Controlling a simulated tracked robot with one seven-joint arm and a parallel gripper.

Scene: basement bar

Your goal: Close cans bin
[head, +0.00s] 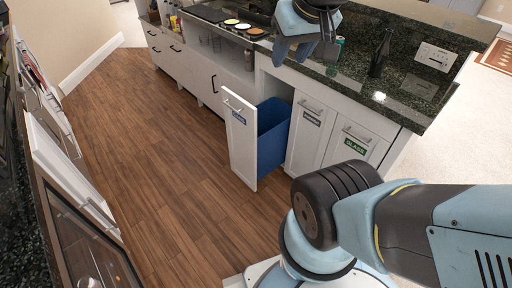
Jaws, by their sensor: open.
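A pull-out bin (243,140) with a white front panel stands open from the island's cabinet row. Its blue inner tub (273,138) shows behind the panel. The panel has a handle near its top and a small blue label that I cannot read clearly. My gripper (291,54) is open and empty, pointing down at the top of the view, above and to the right of the open bin and apart from it. The closed front (355,142) further right has a green GLASS label.
The dark granite counter (425,85) holds a green can (339,42), partly hidden by my gripper, a dark bottle (380,55) and an outlet plate (435,57). Plates with food (238,24) lie further left. The wood floor (150,150) left of the bin is clear. Open white fronts (75,185) stand at left.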

